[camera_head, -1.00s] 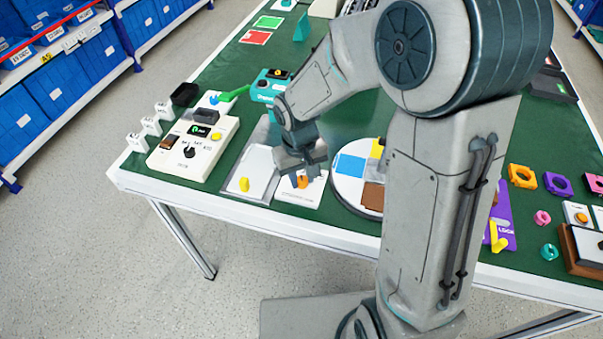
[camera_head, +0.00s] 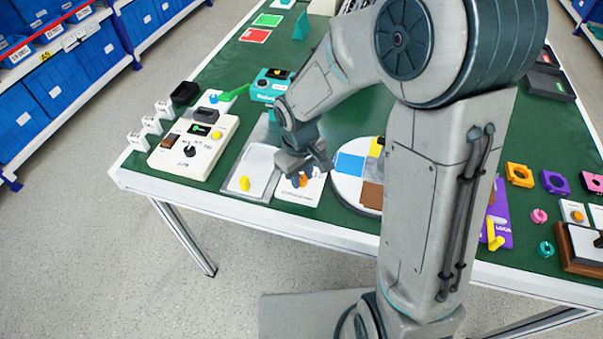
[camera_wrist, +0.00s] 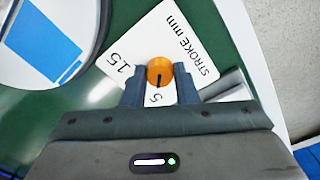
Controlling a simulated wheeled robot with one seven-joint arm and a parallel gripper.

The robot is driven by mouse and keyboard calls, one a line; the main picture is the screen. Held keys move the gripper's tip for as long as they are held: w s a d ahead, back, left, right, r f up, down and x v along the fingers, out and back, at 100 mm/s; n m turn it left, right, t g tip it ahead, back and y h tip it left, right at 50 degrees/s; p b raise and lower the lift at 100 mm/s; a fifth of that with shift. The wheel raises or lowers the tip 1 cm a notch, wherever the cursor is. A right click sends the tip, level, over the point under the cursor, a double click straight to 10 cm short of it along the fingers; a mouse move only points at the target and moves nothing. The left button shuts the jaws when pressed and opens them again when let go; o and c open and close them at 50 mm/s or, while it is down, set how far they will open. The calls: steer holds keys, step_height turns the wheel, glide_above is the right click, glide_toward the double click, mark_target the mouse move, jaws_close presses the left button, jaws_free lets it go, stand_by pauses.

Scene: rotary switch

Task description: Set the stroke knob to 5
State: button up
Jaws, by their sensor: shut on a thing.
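The stroke knob (camera_wrist: 159,73) is a round orange knob with a dark pointer line. It sits on a white card (camera_wrist: 172,32) printed "STROKE mm", with "15" and "5" readable in the wrist view. The pointer line runs towards the "5" at the bottom of the picture. My gripper (camera_wrist: 160,82) is shut on the knob, one finger at each side. In the head view my gripper (camera_head: 304,176) is over the card (camera_head: 297,195), with a bit of the orange knob (camera_head: 302,182) showing between the fingers. Other marks on the card are hidden.
A white control box (camera_head: 205,160) stands further left. The table's front edge is close.

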steer(key=shift+w+r, duration=0.1)
steer(key=o, duration=1)
steer(key=r, duration=0.4)
steer(key=r+p, duration=0.1)
steer(key=r, duration=0.8)
steer(key=shift+s+a+r, duration=0.25)
steer(key=shift+a+r, duration=0.05)
steer(key=shift+r, duration=0.1)
steer(key=s+d+r+m+p, duration=0.1)
steer(key=s+d+m, duration=0.1)
steer(key=s+d, duration=0.2)
steer(key=s+d+r+m+t+p, duration=0.1)
steer(key=s+d+r+m, duration=0.1)
steer(key=s+d+m, duration=0.1)
steer(key=s+d+r+m+t+p, duration=0.1)
steer(key=s+d+r+m, duration=0.1)
steer(key=s+d, duration=0.3)
steer(key=shift+s+d+r+m+p, duration=0.15)
steer(key=shift+d+m+p, duration=0.15)
steer(key=shift+p, duration=0.1)
